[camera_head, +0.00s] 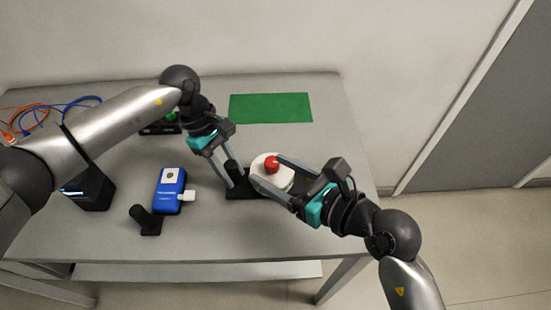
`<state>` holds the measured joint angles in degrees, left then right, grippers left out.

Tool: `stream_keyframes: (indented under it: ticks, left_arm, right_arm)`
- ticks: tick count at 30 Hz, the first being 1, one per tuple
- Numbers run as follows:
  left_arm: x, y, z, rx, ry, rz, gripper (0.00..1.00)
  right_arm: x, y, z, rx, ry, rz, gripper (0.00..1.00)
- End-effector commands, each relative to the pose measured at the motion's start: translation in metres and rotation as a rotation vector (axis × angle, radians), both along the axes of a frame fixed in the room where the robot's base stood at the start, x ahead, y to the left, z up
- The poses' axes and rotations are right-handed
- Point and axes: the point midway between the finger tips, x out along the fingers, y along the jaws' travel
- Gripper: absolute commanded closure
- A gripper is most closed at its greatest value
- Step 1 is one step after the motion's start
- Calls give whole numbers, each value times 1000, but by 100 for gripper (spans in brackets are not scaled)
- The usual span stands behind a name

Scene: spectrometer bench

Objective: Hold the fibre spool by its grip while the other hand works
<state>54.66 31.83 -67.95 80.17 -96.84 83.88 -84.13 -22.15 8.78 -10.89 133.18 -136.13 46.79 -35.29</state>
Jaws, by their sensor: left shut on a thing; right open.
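The fibre spool (258,180) is a white round spool with a red knob (271,165) on top, on a dark base (239,191) at the middle right of the table. A dark upright grip (233,168) stands at the left of the base. My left gripper (231,178) comes down from the upper left and is shut on the grip; its fingers partly hide it. My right gripper (268,177) comes from the lower right. It is open, with its two fingers on either side of the white spool and red knob; I cannot tell whether they touch it.
A blue device (169,189) with a white plug (187,196) lies left of the spool. A small black stand (148,221) is in front of it. A black box (92,190) stands at left. Orange and blue cables (45,114) lie back left. A green mat (270,108) lies clear at the back.

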Motion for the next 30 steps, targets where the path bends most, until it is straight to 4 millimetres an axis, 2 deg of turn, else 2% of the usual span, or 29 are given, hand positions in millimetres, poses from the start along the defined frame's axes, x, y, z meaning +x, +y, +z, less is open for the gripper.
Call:
stream_keyframes:
  ticks: [7,17,22,30]
  left_arm:
    - [0,0,1,-2,0,-1,100]
    - [0,0,0,-2,0,-1,100]
    - [0,0,0,-2,0,-1,100]
    - [0,0,0,-2,0,-1,100]
  right_arm:
    - [29,18,25,53,-43,235,31]
    - [60,16,83,101,-120,500,31]
    - [57,37,103,24,-225,690,31]
    - [29,82,101,-248,-466,1066,31]
